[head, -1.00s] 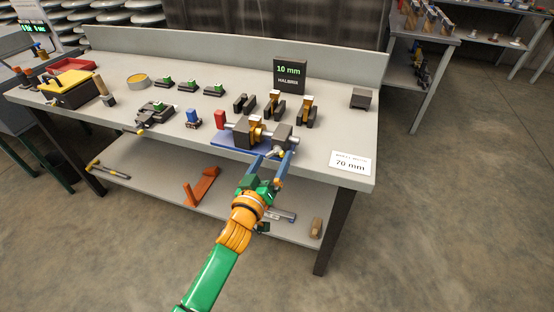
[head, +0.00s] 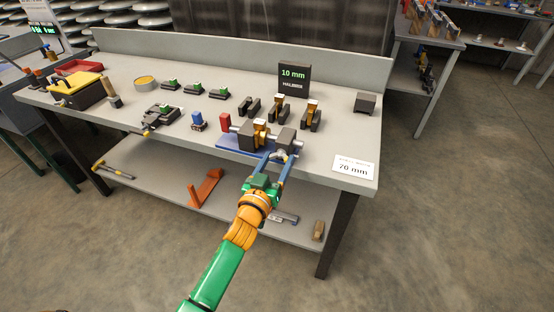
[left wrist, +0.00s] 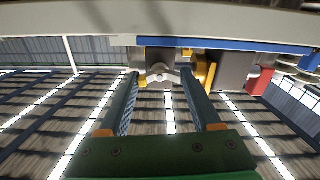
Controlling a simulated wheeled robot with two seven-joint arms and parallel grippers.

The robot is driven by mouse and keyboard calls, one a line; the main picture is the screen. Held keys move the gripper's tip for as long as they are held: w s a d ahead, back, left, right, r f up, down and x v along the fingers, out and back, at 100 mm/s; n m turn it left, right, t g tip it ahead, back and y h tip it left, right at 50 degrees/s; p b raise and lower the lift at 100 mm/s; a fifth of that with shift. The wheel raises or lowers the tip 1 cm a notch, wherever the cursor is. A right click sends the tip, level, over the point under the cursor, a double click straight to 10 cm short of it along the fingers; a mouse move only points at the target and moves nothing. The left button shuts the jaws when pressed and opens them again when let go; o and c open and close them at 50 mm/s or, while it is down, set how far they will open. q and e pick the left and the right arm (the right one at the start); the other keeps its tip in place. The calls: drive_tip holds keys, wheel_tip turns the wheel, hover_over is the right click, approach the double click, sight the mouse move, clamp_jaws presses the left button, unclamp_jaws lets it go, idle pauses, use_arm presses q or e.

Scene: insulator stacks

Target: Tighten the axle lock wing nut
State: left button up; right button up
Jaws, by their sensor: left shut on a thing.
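The axle fixture stands on a blue base plate (head: 232,144) at the bench's front edge. It has dark blocks, a silver axle, brass-coloured parts and a red end block (head: 225,122). The wing nut (left wrist: 160,73) is a light grey two-winged piece on the front of a grey block (left wrist: 158,55), with its wings roughly level in the left wrist view. My left gripper (head: 279,157) reaches up to the fixture's right block (head: 286,138). Its two blue fingers are shut on the wing nut, one at each side. In the head view the fingers partly hide the nut. My right gripper is out of view.
A 10 mm display (head: 293,80) stands behind the fixture. Forked stands (head: 311,116) and a grey block (head: 365,103) are nearby. A 70 mm card (head: 352,165) lies at the right front corner. A lower shelf (head: 160,185) holds an orange bracket (head: 206,188) beneath.

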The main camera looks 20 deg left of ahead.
use_arm(q)
drive_tip(key=shift+m, duration=0.8)
drive_tip(key=o, duration=1.4)
drive_tip(key=shift+s, duration=0.15)
drive_tip(key=s, duration=0.7)
drive_tip(key=shift+a, duration=0.1)
drive_tip(key=shift+w, duration=0.1)
